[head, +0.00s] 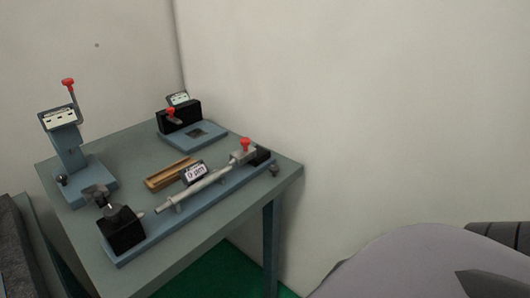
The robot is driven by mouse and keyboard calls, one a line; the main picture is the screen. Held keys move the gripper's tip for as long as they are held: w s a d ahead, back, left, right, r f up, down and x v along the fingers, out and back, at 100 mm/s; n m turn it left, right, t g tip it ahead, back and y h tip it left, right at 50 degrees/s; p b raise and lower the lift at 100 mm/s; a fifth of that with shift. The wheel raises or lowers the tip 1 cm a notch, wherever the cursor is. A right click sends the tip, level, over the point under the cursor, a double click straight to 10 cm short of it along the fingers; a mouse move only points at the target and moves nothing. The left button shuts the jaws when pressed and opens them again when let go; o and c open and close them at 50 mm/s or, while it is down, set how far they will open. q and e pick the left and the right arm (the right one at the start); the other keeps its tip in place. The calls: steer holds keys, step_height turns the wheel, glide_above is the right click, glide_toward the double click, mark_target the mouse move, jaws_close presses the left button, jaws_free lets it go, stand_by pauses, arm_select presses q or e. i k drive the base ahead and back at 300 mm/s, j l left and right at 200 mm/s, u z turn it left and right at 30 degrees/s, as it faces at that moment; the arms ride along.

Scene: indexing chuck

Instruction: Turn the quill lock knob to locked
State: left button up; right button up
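A long blue fixture (190,217) lies across the front of the table. A black block with a dark chuck (97,196) is at its left end, and a grey tailstock block (243,157) with a red knob (245,143) is at its right end. A grey bar (195,190) lies between them. A white label (195,173) stands behind the bar, too small to read. Neither gripper is recognisable here.
A blue post (68,148) with a red-tipped lever (68,83) stands at the table's left. A black block (180,117) with a red knob (171,112) is at the back. A wooden tray (168,174) lies mid-table. A wall is behind; the table's right edge is near the fixture.

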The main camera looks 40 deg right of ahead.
mark_target(274, 169)
steer(key=i+j+z, duration=0.1)
steer(key=z, duration=0.35)
steer(key=j+z, duration=0.15)
steer(key=z, duration=0.3)
steer(key=i+j, duration=0.05)
